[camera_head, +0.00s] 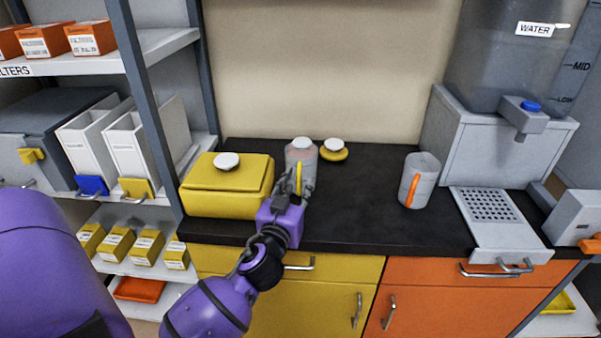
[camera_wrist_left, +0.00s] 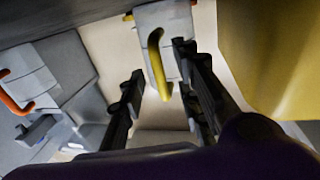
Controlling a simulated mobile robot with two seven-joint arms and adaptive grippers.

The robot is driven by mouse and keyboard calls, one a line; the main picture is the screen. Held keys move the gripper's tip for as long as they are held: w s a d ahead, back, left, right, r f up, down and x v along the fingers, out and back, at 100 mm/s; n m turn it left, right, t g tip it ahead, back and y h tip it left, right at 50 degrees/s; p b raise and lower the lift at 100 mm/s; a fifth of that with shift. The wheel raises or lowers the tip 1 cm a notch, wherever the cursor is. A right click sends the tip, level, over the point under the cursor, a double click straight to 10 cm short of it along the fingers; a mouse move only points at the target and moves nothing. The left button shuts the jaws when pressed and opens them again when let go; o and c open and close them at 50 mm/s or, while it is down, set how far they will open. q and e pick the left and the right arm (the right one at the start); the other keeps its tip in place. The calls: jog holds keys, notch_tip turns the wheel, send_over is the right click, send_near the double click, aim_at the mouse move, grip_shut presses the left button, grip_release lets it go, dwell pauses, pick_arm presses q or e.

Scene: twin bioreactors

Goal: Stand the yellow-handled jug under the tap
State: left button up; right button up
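The yellow-handled jug (camera_head: 306,156), a pale grey vessel, stands at the back of the dark counter, with its yellow handle (camera_head: 298,180) facing me. A white round piece shows at its top. My left gripper (camera_head: 291,192) is in front of the jug. In the left wrist view the gripper (camera_wrist_left: 160,92) is open, with the yellow handle (camera_wrist_left: 155,55) between its fingers and gaps on both sides. The jug body (camera_wrist_left: 170,18) lies beyond. The tap (camera_head: 524,119) with a blue button is at the right, above a slotted drip tray (camera_head: 459,208). My right gripper is out of view.
An orange-handled jug (camera_head: 424,168) stands between the yellow-handled jug and the drip tray. A yellow box (camera_head: 228,200) is close on the gripper's left. A yellow disc (camera_head: 333,155) with a white knob lies behind. The counter (camera_head: 350,220) is clear in the middle.

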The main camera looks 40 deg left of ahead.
pick_arm(q)
grip_shut()
jog(key=shift+r, duration=0.1)
